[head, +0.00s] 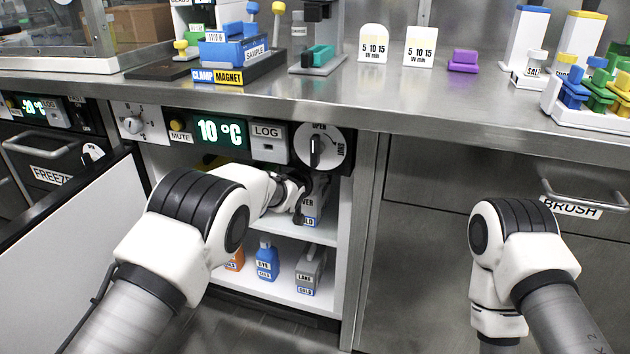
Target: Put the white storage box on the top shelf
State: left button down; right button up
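The open cold cabinet under the counter has a top shelf (327,231) and a lower shelf (330,298), both white. My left arm reaches into it. My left gripper (297,202) is at top-shelf height, beside a grey item (314,208) with a partly covered label; whether it touches that item is unclear. The gripper is small, dark and partly hidden by my wrist, so I cannot tell its opening. I cannot make out a white storage box; my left arm covers much of the cabinet. My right arm is at the right, its gripper out of view.
A blue bottle (266,262), a grey bottle (310,270) and an orange item (236,261) stand on the lower shelf. The white cabinet door (75,250) is open at left. The knob panel (318,147) lies just above. Lab items crowd the counter (420,98).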

pick_arm(q)
jog(key=shift+f, duration=0.1)
jog(key=shift+c, duration=1)
grip_release()
jog(key=shift+s, duration=0.1)
jog(key=shift+s+r+p, duration=0.1)
jog(key=shift+r+p, duration=0.15)
jog(key=shift+p, duration=0.1)
jog(key=p+v, duration=0.3)
jog(key=v, duration=0.1)
jog(key=shift+s+a+r+p, duration=0.1)
jog(key=shift+s+r+p, duration=0.05)
jog(key=shift+r+p, duration=0.3)
jog(key=s+a+p, duration=0.4)
jog(key=s+p, duration=0.1)
jog(key=s, duration=0.6)
jog(key=shift+s+f, duration=0.4)
